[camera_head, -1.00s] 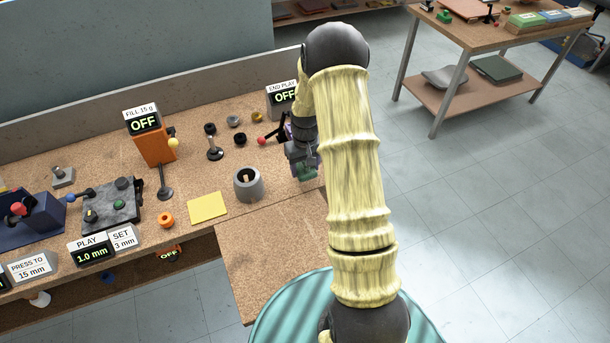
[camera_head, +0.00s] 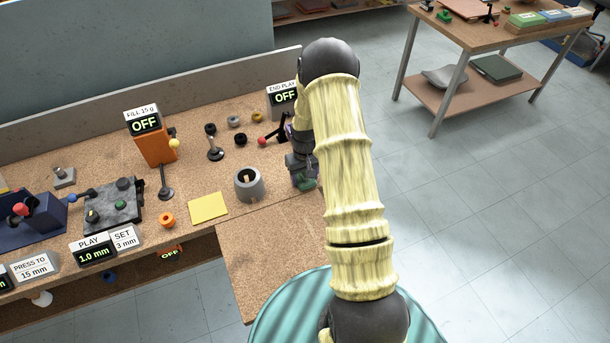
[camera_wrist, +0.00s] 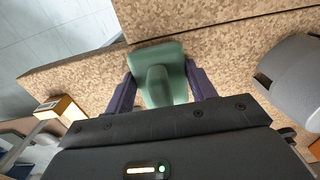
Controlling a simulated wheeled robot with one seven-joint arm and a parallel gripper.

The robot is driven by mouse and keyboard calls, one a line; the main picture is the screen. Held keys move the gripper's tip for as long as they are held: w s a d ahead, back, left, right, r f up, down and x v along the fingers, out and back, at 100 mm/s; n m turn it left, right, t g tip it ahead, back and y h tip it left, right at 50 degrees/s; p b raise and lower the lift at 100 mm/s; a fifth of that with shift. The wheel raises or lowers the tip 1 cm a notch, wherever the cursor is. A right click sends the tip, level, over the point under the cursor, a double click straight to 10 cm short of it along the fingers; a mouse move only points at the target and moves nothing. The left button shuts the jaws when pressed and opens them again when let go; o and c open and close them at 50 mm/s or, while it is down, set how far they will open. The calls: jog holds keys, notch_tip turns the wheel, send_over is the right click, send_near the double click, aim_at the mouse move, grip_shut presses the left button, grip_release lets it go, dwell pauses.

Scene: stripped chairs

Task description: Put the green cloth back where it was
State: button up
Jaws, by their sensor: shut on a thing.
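The green cloth (camera_wrist: 158,72) is between the two purple fingers of my gripper (camera_wrist: 160,88) in the wrist view, with a raised fold in its middle. My gripper is shut on it. In the head view the green cloth (camera_head: 306,184) shows as a small patch beneath my gripper (camera_head: 303,176), near the bench's right end. Part of it is hidden by the gripper and arm. I cannot tell whether it touches the bench top.
A grey cup (camera_head: 249,186) stands just left of my gripper, with a yellow pad (camera_head: 208,207) beyond it. A red-knobbed lever (camera_head: 268,139) and the END PLAY sign (camera_head: 284,98) are behind. Bare bench (camera_head: 275,245) lies in front.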

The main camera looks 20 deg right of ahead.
jog(key=shift+f, duration=0.2)
jog(key=o, duration=1)
jog(key=shift+w, duration=0.1)
jog(key=shift+a+r, duration=0.1)
jog(key=shift+d+r, duration=0.25)
jog(key=shift+r, duration=0.1)
notch_tip(320, 180, up, 12)
jog(key=shift+a+f+b, duration=0.1)
jog(key=shift+f+b, duration=0.15)
jog(key=shift+b, duration=0.7)
